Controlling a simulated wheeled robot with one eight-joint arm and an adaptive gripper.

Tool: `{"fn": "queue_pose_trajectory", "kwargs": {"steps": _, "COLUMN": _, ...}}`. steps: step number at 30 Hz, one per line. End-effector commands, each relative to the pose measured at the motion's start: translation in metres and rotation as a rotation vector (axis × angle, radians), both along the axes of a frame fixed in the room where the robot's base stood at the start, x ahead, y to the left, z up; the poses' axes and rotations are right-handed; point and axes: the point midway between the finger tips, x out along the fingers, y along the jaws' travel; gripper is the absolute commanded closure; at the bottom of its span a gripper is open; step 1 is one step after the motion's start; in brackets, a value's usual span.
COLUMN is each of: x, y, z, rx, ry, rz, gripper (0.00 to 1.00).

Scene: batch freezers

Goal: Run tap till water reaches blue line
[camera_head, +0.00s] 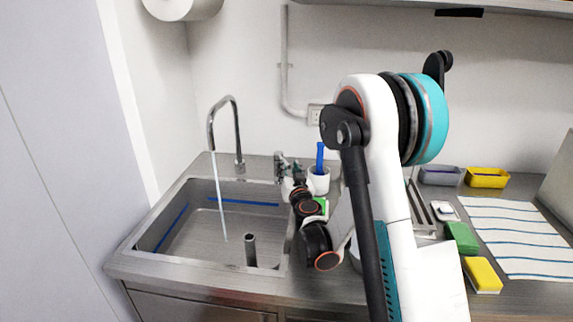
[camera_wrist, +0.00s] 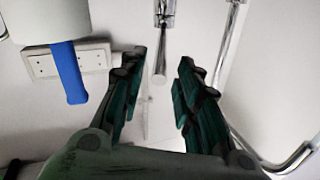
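The chrome gooseneck tap (camera_head: 236,130) stands behind the steel sink (camera_head: 150,258). A thin water stream (camera_head: 218,195) falls from its spout into the basin. The blue line (camera_head: 240,202) runs along the basin's back wall and left wall, and shows clear of any visible water surface. I cannot tell the water depth. My gripper (camera_head: 284,171) is at the sink's back right. In the wrist view my gripper (camera_wrist: 160,92) is open, its fingers either side of a chrome tap handle (camera_wrist: 160,65), with gaps visible on both sides. The curved chrome spout (camera_wrist: 231,40) is to the right.
A short standpipe (camera_head: 250,250) rises in the basin. A white cup with a blue-handled brush (camera_head: 320,158) stands close right of my gripper. A wall socket (camera_head: 314,114) is behind. Green sponge (camera_head: 462,238), yellow sponge (camera_head: 482,275) and striped cloth (camera_head: 515,235) lie on the right counter.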

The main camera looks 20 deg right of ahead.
Motion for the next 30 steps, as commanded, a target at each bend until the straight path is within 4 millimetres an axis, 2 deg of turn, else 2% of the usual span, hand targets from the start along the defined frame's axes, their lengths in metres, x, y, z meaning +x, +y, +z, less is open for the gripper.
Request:
{"fn": "queue_pose_trajectory", "kwargs": {"steps": 3, "x": -0.023, "y": 0.004, "z": 0.0, "rx": 0.0, "ry": 0.0, "rz": 0.0, "gripper": 0.7}}
{"fn": "queue_pose_trajectory", "kwargs": {"steps": 6, "x": -0.038, "y": 0.007, "z": 0.0, "rx": 0.0, "ry": 0.0, "rz": 0.0, "gripper": 0.7}}
{"fn": "queue_pose_trajectory", "kwargs": {"steps": 10, "x": -0.05, "y": 0.009, "z": 0.0, "rx": 0.0, "ry": 0.0, "rz": 0.0, "gripper": 0.7}}
{"fn": "queue_pose_trajectory", "kwargs": {"steps": 15, "x": -0.055, "y": 0.01, "z": 0.0, "rx": 0.0, "ry": 0.0, "rz": 0.0, "gripper": 0.7}}
{"fn": "queue_pose_trajectory", "kwargs": {"steps": 21, "x": -0.054, "y": 0.01, "z": 0.0, "rx": 0.0, "ry": 0.0, "rz": 0.0, "gripper": 0.72}}
{"fn": "queue_pose_trajectory", "kwargs": {"steps": 25, "x": -0.048, "y": 0.018, "z": 0.007, "rx": -0.03, "ry": 0.006, "rz": 0.03, "gripper": 1.0}}
{"fn": "queue_pose_trajectory", "kwargs": {"steps": 28, "x": -0.029, "y": 0.043, "z": 0.023, "rx": -0.132, "ry": 0.031, "rz": 0.129, "gripper": 1.0}}
{"fn": "queue_pose_trajectory", "kwargs": {"steps": 30, "x": -0.011, "y": 0.07, "z": 0.036, "rx": -0.244, "ry": 0.068, "rz": 0.238, "gripper": 1.0}}
